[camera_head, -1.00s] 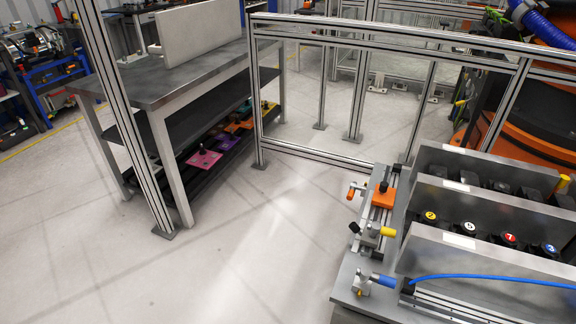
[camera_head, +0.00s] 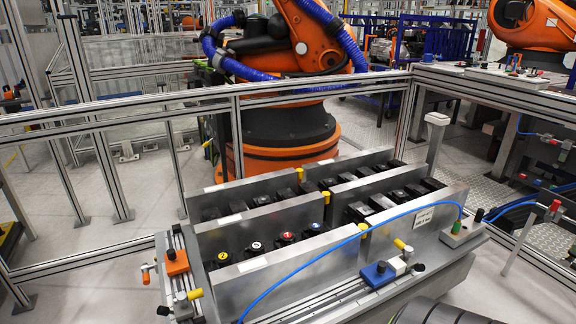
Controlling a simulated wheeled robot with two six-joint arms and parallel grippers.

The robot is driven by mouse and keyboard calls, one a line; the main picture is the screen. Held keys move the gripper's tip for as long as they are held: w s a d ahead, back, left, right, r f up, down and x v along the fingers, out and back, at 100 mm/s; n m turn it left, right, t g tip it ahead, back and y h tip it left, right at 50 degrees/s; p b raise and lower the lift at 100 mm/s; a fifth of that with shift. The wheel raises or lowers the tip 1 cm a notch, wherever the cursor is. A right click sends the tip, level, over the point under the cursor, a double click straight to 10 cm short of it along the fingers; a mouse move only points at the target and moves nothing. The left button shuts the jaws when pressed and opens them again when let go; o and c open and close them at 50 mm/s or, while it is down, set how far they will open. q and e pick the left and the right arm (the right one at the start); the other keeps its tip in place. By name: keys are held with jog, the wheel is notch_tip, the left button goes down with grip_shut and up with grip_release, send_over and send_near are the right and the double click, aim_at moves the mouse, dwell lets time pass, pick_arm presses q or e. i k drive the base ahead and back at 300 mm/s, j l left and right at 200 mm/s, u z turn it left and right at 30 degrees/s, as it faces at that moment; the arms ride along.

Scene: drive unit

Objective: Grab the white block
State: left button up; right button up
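A metal fixture (camera_head: 300,259) with upright plates stands in front of me and holds rows of dark blocks. In its front left row, several black blocks have coloured round tops. The block with the white top (camera_head: 256,246) stands between the yellow-topped block (camera_head: 222,257) and the red-topped block (camera_head: 287,237). The blue-topped block (camera_head: 315,228) is at the right end of that row. The front plate hides the lower parts of these blocks. Neither of my grippers shows. A grey rounded part at the bottom right edge seems to be my own arm.
A blue cable (camera_head: 330,243) arches over the fixture's front. Clamps with an orange block (camera_head: 177,262) and a blue block (camera_head: 379,274) sit on its edges. An aluminium frame (camera_head: 130,248) and an orange robot arm (camera_head: 292,100) stand behind. Floor is open at left.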

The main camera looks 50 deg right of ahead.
aim_at(397, 265)
jog(key=z, duration=2.45)
jog(key=i+l+u, duration=0.1)
jog(key=u, duration=0.35)
jog(key=i+l+u, duration=0.1)
jog(key=u, duration=0.35)
jog(key=i+l+u, duration=0.2)
jog(key=l+u, duration=0.2)
jog(key=l, duration=0.75)
jog(key=l+u, duration=0.4)
jog(key=l, duration=0.8)
